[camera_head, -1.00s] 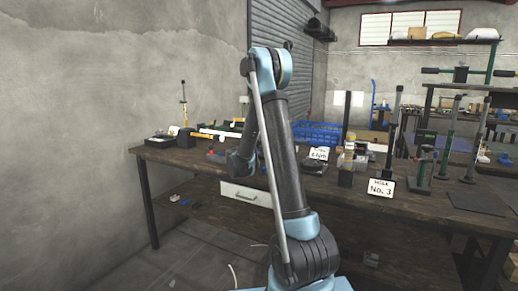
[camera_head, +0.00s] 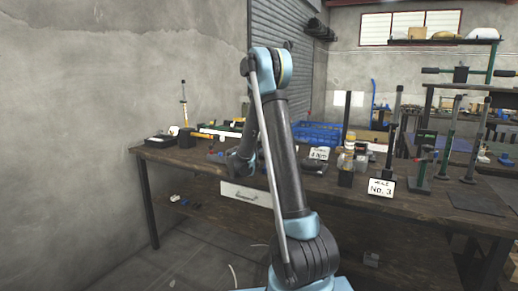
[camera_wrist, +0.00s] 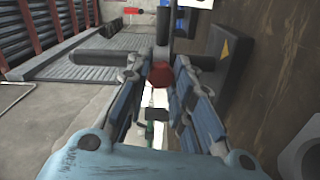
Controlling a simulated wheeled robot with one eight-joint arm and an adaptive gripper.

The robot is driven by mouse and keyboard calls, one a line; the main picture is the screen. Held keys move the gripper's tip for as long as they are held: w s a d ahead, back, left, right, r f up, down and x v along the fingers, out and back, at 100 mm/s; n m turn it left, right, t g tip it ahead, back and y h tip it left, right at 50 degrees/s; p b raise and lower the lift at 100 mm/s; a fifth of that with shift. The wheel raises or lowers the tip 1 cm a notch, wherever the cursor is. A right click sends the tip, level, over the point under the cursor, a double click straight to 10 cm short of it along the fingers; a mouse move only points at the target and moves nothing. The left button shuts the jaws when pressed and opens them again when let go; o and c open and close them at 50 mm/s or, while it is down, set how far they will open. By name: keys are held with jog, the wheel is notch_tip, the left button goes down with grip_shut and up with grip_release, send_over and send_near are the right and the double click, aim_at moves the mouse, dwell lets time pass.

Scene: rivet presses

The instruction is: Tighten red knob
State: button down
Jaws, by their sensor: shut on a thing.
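The red knob (camera_wrist: 161,76) shows in the wrist view between the two fingertips of my gripper (camera_wrist: 162,68). It sits below a grey shaft-like part with a dark horizontal bar beside it. My gripper is shut on the knob, with a blue-grey finger on each side of it. In the head view my own arm covers the middle of the bench, and neither the gripper nor the knob can be made out there.
The wooden workbench (camera_head: 415,207) carries several upright presses on the right, a "No. 3" sign (camera_head: 381,187) and a "4 Nm" sign (camera_head: 319,154). A blue crate (camera_head: 318,135) stands behind my arm. A dark block with a yellow triangle (camera_wrist: 226,50) is close to my right finger.

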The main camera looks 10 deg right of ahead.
jog(key=c, duration=1.4)
grip_release()
jog(key=v, duration=1.2)
jog(key=shift+d, duration=0.1)
